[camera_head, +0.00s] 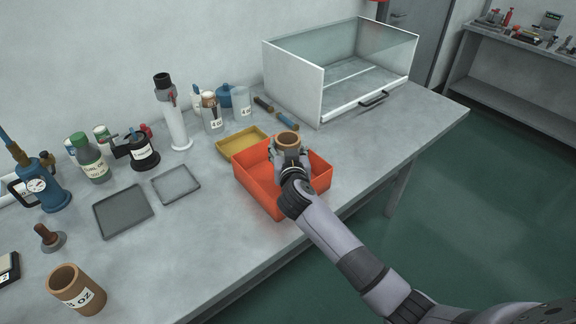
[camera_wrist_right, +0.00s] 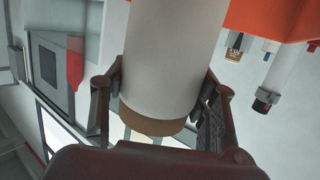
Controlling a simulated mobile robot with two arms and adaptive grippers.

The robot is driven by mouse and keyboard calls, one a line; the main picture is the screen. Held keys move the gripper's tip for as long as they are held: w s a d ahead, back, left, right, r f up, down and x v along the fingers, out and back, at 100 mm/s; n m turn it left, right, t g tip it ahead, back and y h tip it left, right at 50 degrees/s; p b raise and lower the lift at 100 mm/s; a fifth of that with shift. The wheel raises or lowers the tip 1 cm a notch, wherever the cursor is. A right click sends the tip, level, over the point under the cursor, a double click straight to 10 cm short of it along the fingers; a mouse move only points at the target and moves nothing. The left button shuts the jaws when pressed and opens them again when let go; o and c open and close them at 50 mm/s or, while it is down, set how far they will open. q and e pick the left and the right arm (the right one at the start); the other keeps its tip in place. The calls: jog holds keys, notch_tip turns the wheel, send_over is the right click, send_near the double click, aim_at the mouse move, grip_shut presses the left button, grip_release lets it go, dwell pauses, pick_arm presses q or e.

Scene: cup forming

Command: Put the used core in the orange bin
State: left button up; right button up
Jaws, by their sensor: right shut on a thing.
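The core (camera_head: 288,138) is a short brown hollow cylinder with its open end up; it stands roughly upright in my right gripper (camera_head: 289,158). In the right wrist view the core (camera_wrist_right: 168,60) shows a pale outer side and a brown end between the two fingers. The gripper is shut around its side. The orange bin (camera_head: 262,192) is an open box on the table. The core and gripper are over the bin's opening; how far above its floor, I cannot tell. My left gripper is not in view.
Another brown cylinder (camera_head: 72,284) marked OZ stands at the table's front left. A yellow tray (camera_head: 243,140) touches or nearly touches the bin's back left. Behind is a glass-sided enclosure (camera_head: 297,87). The table right of the bin is clear.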

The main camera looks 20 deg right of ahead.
notch_tip(320, 180, down, 6)
jog(key=shift+a+r+b, duration=0.1)
jog(key=shift+b, duration=0.55)
jog(key=o, duration=1.2)
jog(key=shift+s, duration=0.1)
jog(key=v, duration=1.2)
jog(key=shift+p, duration=0.4)
